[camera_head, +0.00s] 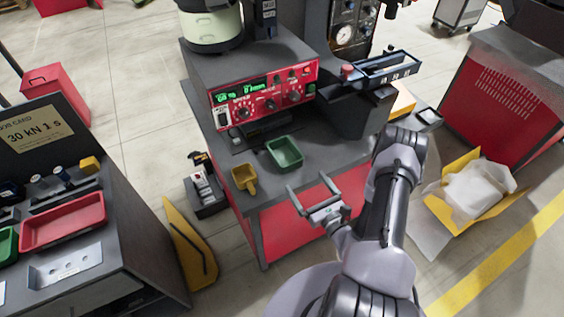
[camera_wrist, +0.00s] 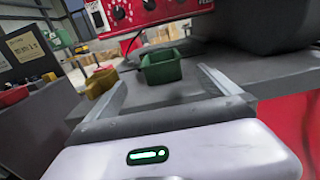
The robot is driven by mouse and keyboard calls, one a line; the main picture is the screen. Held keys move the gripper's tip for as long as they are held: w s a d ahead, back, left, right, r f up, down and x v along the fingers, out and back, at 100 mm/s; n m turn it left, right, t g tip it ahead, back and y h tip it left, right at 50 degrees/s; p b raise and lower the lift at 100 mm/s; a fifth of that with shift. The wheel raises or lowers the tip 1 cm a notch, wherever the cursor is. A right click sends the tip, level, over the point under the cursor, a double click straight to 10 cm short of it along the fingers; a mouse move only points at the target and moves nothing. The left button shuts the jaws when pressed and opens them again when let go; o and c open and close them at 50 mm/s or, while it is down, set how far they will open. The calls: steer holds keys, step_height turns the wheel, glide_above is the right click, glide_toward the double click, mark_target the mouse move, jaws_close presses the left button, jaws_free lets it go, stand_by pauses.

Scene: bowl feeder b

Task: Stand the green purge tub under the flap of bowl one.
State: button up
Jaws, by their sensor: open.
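The green purge tub (camera_head: 284,153) stands upright on the grey bench top in front of the red control panel. It also shows in the wrist view (camera_wrist: 161,68), ahead of my fingers and apart from them. My gripper (camera_head: 316,196) is open and empty, near the bench's front edge, to the front right of the tub. Its two fingers also show in the wrist view (camera_wrist: 165,92). Bowl one seems to be the pale round bowl (camera_head: 211,24) on top of the control unit, cut off by the frame edge; I cannot make out its flap.
A yellow scoop (camera_head: 244,178) lies just left of the tub. The red control panel (camera_head: 265,95) rises behind it. A black chute with a tray (camera_head: 388,70) stands at the back right. A side bench at left holds a red tray (camera_head: 63,222). Bench top before the tub is clear.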

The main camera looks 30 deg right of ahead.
mark_target(293, 164)
steer(key=w+b, duration=0.1)
steer(key=w, duration=0.4)
steer(key=w+b, duration=0.1)
steer(key=w, duration=0.5)
steer(key=shift+a, duration=0.2)
steer(key=w+b, duration=0.1)
steer(key=w, duration=0.4)
steer(key=c, duration=1.7)
